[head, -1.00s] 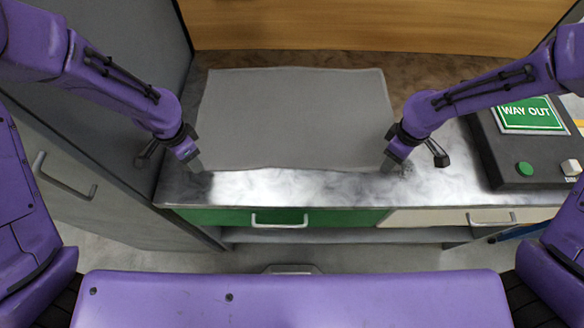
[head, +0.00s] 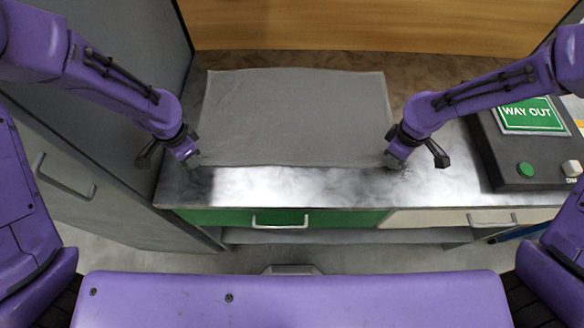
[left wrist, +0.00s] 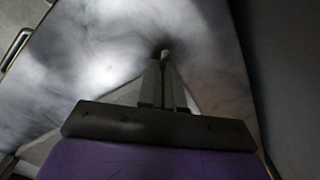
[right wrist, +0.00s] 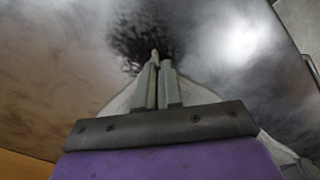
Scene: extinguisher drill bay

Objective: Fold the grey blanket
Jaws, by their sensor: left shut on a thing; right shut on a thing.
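The grey blanket (head: 292,118) lies spread as a broad rectangle on the metal worktop in the head view. My left gripper (head: 194,162) is at its near left corner and is shut on the blanket. In the left wrist view the left fingers (left wrist: 164,75) are together, with a small tip of cloth between them. My right gripper (head: 395,162) is at the near right corner, also shut on the blanket. In the right wrist view the right fingers (right wrist: 156,78) are together on a small bit of cloth. The near edge runs between the grippers.
The metal worktop (head: 300,187) is bare in front of the blanket. A dark control box (head: 507,160) with a green button and a WAY OUT sign (head: 530,115) stands at the right. A grey cabinet (head: 120,100) rises at the left, and a wooden panel (head: 370,25) stands behind.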

